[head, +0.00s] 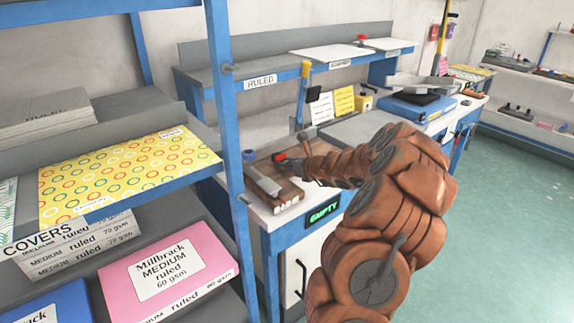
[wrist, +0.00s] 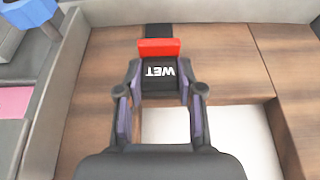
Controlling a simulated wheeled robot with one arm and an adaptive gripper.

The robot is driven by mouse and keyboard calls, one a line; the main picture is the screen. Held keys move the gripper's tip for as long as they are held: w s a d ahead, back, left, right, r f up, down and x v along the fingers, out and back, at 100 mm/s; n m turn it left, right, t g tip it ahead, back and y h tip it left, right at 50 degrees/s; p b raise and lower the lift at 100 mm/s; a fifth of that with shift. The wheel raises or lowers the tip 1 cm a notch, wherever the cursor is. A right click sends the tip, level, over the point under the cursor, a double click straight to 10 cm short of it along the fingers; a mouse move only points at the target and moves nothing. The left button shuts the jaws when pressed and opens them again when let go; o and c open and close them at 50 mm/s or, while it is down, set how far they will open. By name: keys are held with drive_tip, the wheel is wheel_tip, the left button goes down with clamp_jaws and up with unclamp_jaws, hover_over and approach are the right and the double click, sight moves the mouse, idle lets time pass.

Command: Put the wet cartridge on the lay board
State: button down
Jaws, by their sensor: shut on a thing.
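The wet cartridge (wrist: 158,48) is a black block with a red top flange and white "WET" lettering, upside down in the wrist view. My gripper (wrist: 160,82) is shut on its black body, one finger on each side. Below it is a brown wooden board (wrist: 227,72), probably the lay board, with a white area and a black strip behind the cartridge. I cannot tell whether the cartridge touches the board. In the head view, the red of the cartridge shows small above the wooden board (head: 287,203); my arm hides much of it.
A grey bar (head: 263,180) runs along the board's left side. A blue shelf post (head: 228,120) stands close at left. A green "EMPTY" sign (head: 323,211) is on the bench front. A blue-and-black device (head: 417,107) stands farther along the bench.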

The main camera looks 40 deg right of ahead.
drive_tip(key=shift+f, duration=0.15)
drive_tip(key=c, duration=0.7)
unclamp_jaws()
drive_tip(key=shift+r, duration=0.25)
drive_tip(key=v, duration=1.2)
